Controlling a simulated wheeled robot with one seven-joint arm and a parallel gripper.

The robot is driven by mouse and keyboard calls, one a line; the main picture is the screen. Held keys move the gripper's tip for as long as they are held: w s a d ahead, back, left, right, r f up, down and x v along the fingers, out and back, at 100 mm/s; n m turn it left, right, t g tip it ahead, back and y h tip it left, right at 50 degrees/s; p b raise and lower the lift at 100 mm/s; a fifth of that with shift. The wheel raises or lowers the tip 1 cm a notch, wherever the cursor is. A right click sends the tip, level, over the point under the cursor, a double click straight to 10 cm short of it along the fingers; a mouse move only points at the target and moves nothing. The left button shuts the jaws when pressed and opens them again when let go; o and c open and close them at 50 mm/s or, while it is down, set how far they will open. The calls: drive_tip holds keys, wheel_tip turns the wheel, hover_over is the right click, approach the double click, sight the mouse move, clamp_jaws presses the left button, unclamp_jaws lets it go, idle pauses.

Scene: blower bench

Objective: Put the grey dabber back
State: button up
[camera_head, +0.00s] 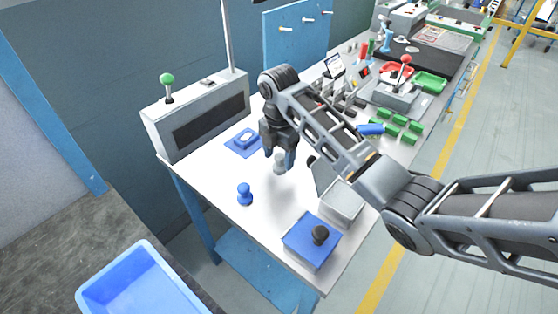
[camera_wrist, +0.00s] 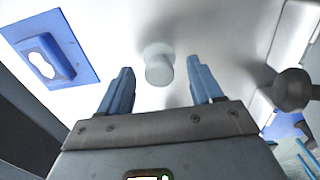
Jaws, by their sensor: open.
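The grey dabber (camera_head: 280,164) is on the white bench top, right under my gripper (camera_head: 279,155) in the head view. In the wrist view the grey dabber (camera_wrist: 158,68) shows its round top, centred in the gap between my two blue fingertips (camera_wrist: 160,80) and a little beyond them. My gripper is open, points down and holds nothing. In the head view the fingers partly hide the dabber, so I cannot tell whether they touch it. A blue dabber (camera_head: 244,195) stands upright on the bench, nearer the front left edge.
A blue plate (camera_head: 233,148) with a pale shape lies behind left. A grey machine (camera_head: 205,118) with a green knob stands at the back left. A blue-topped box (camera_head: 300,246) with a dark knob (camera_head: 320,234) and an open grey box (camera_head: 342,205) stand to the right.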

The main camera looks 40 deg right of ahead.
sight(279, 156)
wheel_tip(279, 156, up, 10)
drive_tip(key=p, duration=0.3)
drive_tip(key=shift+f, duration=0.15)
drive_tip(key=shift+c, duration=0.3)
idle(0.9)
